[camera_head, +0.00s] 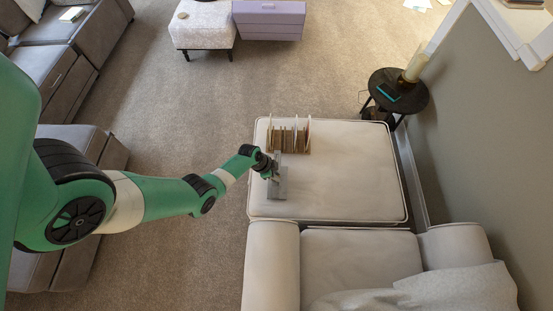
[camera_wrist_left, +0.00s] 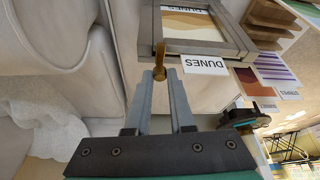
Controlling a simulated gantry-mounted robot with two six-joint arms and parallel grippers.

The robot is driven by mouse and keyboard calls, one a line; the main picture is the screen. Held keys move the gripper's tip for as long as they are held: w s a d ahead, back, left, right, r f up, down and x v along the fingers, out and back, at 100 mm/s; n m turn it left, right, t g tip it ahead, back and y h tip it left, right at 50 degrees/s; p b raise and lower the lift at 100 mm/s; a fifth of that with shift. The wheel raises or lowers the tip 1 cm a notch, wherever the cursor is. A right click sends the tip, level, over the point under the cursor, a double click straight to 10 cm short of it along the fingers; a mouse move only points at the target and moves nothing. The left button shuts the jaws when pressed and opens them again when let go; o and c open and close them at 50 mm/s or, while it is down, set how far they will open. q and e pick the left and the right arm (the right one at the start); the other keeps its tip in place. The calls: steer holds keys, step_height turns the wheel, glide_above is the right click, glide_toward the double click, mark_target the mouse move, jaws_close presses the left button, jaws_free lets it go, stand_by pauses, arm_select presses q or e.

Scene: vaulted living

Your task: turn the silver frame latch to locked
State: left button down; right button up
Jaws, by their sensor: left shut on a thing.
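The silver-grey frame (camera_head: 280,188) stands on the cream ottoman (camera_head: 345,180), near its left side. In the left wrist view the frame (camera_wrist_left: 200,46) surrounds a sand-coloured dunes picture, with a white DUNES label (camera_wrist_left: 205,65) at its near edge. A small brass-coloured latch (camera_wrist_left: 159,52) sticks out at the frame's near edge. My left gripper (camera_head: 266,167) is at the frame, and in the wrist view its fingertips (camera_wrist_left: 161,76) are closed about the latch's lower end. The fingers hide that end, and I cannot read the latch's setting. My right gripper is out of view.
A wooden rack (camera_head: 289,137) with upright boards stands on the ottoman just behind the frame. The ottoman's right half is clear. A cream sofa (camera_head: 355,262) adjoins its front. A dark round side table (camera_head: 414,101) stands at the back right, near the wall.

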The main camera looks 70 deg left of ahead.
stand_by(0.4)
arm_select(q)
steer(key=c, duration=0.8)
jaws_free()
